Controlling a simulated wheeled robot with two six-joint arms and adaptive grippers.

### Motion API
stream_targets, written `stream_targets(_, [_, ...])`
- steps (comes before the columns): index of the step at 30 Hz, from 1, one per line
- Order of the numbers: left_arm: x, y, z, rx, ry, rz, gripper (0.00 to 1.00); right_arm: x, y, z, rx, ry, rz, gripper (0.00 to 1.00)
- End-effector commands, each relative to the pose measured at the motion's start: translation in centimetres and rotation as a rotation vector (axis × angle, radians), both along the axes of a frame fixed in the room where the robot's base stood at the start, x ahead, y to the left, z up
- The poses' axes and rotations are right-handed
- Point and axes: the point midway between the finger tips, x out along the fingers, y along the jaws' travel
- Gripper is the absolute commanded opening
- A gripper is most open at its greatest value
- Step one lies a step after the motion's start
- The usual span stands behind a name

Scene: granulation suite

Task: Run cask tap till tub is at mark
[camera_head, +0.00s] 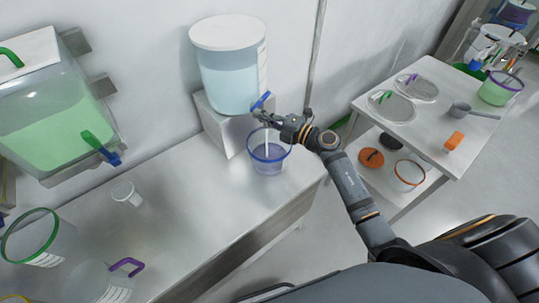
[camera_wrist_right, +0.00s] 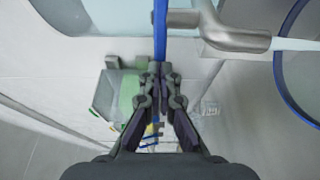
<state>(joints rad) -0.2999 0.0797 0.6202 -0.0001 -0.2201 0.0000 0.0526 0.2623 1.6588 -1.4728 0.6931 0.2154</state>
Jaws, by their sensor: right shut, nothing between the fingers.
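The cask (camera_head: 228,75) has a white lid and pale blue liquid and sits on a grey stand. Its tap has a blue lever (camera_head: 261,100), which also shows upright in the right wrist view (camera_wrist_right: 160,30) beside the metal spout (camera_wrist_right: 235,38). A pale stream runs from the spout into the clear blue-rimmed tub (camera_head: 268,166) below. Some liquid seems to stand low in the tub; I cannot make out the mark. My right gripper (camera_head: 265,114) is shut and empty, its fingertips (camera_wrist_right: 160,68) at the lever's end; I cannot tell whether they touch. My left gripper is out of view.
A tank of green liquid (camera_head: 50,120) with its own tap hangs at the left. A small white cup (camera_head: 126,193) and clear tubs (camera_head: 38,240) stand on the bench (camera_head: 180,215). A side table (camera_head: 430,120) with sieves and a scoop stands at the right.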

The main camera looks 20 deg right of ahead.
Motion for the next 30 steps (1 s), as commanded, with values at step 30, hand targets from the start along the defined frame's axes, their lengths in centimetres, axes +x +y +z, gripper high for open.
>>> stream_targets(30, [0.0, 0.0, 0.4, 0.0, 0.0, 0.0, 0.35, -3.1, -2.6, 0.1, 0.001, -0.001, 0.0, 0.0])
